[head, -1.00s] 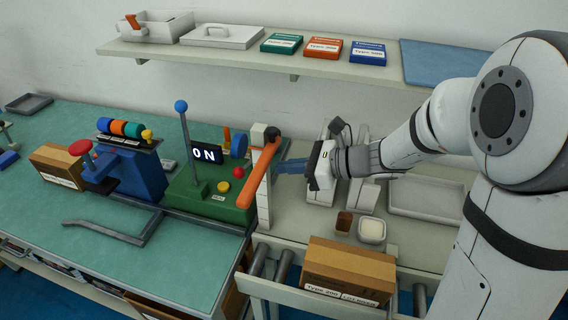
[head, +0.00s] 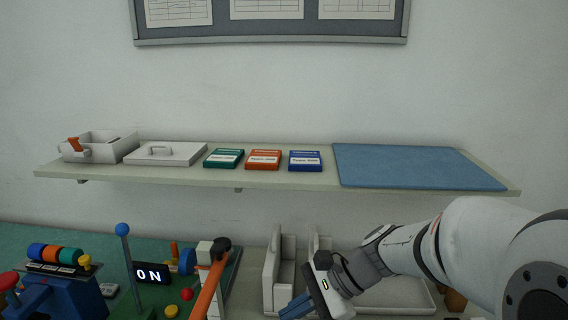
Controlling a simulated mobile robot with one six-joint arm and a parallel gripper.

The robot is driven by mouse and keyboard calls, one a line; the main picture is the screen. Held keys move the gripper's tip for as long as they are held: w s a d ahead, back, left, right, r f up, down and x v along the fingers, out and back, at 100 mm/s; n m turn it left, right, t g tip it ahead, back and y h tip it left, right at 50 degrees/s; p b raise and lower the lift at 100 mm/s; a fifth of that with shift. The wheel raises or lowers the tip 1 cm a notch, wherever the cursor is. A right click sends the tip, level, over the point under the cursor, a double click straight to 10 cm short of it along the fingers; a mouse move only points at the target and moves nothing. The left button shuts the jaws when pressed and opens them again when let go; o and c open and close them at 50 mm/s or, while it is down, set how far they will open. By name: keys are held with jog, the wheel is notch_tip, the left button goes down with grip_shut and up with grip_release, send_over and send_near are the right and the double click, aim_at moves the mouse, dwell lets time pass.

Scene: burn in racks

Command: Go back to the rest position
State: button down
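My gripper (head: 297,306) is at the bottom of the head view, right of the orange lever (head: 209,290) and in front of the white upright holders (head: 280,275). Its blue fingers point down and left and are partly cut off by the lower picture edge. I cannot see whether they are apart, and no held object shows. My arm comes in from the lower right.
A display (head: 150,274) reads ON. A blue-knobbed lever (head: 127,260) stands beside it.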

jog(key=s+d+n+t+h, duration=0.1)
jog(key=s+d+n+h, duration=0.2)
jog(key=d+n+h, duration=0.2)
jog(key=s+d+f+n+t+h, duration=0.1)
jog(key=s+d+n+h, duration=0.3)
jog(key=d+n, duration=0.4)
jog(key=shift+d+t+h, duration=0.35)
jog(key=shift+t+h, duration=0.05)
jog(key=shift+t, duration=0.2)
jog(key=shift+f, duration=0.1)
dwell(0.7)
